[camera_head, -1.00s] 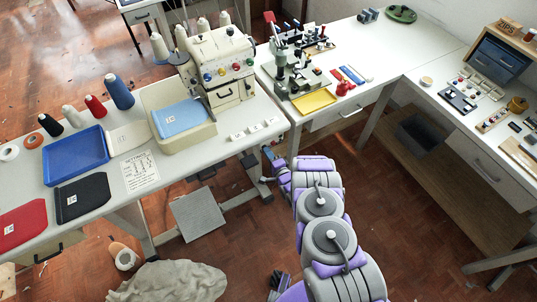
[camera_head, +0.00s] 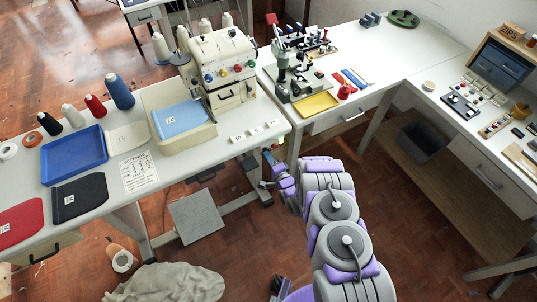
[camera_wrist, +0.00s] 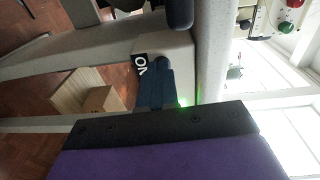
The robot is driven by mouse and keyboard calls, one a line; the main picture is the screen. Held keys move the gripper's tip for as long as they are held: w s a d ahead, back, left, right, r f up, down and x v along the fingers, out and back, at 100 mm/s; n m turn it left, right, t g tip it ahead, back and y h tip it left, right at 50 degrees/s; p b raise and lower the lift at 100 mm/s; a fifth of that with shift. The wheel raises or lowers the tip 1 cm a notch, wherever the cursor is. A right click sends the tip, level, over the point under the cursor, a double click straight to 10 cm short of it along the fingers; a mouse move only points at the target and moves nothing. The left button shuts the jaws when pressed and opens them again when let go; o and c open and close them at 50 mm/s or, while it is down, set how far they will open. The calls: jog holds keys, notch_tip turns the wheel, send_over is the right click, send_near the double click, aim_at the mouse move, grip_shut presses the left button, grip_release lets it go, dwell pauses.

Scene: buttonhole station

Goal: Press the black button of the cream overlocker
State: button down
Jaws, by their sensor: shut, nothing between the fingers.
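The cream overlocker (camera_head: 224,62) stands on the left table, with red, green, blue and yellow dials on its front. Its dials (camera_wrist: 291,10) also show at the wrist view's upper right corner. My gripper (camera_head: 267,157) is low at this table's front right corner, partly hidden by my arm. In the wrist view its blue fingers (camera_wrist: 160,68) are shut and empty, in front of a pale box (camera_wrist: 180,50) with an "ON" label, below the table edge. Whether they touch is unclear. A dark rounded part (camera_wrist: 180,12) is above them; I cannot tell if it is the black button.
The left table (camera_head: 225,150) carries a blue tray (camera_head: 75,155), thread cones and small white blocks near its front edge. A grey pedal (camera_head: 196,216) is below. A second table (camera_head: 370,50) with a yellow tray (camera_head: 315,104) stands right. Crumpled cloth (camera_head: 168,283) lies on the floor.

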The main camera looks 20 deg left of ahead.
jog(key=p+v, duration=0.2)
jog(key=v, duration=1)
jog(key=shift+w+d, duration=0.2)
jog(key=shift+d, duration=0.2)
jog(key=shift+a+f, duration=0.1)
